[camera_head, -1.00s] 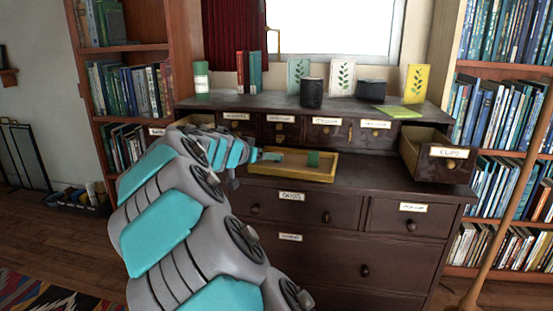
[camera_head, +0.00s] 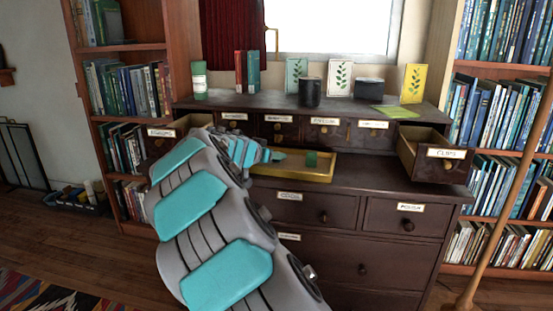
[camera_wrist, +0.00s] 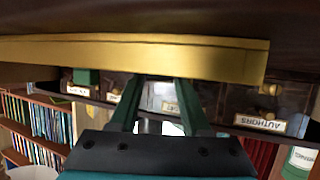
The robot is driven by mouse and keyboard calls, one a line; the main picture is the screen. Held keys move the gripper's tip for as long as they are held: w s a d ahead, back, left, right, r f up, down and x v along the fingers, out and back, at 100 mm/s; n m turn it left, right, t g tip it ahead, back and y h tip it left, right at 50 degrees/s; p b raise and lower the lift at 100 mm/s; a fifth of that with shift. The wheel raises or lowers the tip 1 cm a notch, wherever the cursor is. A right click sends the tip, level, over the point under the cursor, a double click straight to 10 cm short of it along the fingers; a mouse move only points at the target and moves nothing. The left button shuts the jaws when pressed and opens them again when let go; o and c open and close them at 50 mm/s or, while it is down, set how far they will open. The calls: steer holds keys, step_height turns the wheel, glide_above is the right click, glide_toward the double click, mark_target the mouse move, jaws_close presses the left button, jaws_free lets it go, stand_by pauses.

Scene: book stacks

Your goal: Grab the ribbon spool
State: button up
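A small dark green piece (camera_head: 312,158) stands in the yellow tray (camera_head: 322,178) on the dark cabinet. It may be the ribbon spool, but it is too small to tell. In the wrist view, which is turned over, a green piece (camera_wrist: 87,77) shows at the tray's rim (camera_wrist: 200,60). My gripper (camera_head: 275,156) is at the left part of the tray, left of the green piece and apart from it. In the wrist view, my gripper (camera_wrist: 162,82) has its two green fingers apart with nothing seen between them. My arm hides the tray's left end.
Open drawers flank the tray: one labelled clips (camera_head: 436,155) at right, another (camera_head: 168,137) at left. A green-and-white cylinder (camera_head: 199,80), books (camera_head: 247,70), dark cups (camera_head: 310,92) and cards stand on the upper shelf. Bookcases stand on both sides.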

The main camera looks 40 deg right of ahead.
jaws_close()
steer(key=shift+r, duration=0.15)
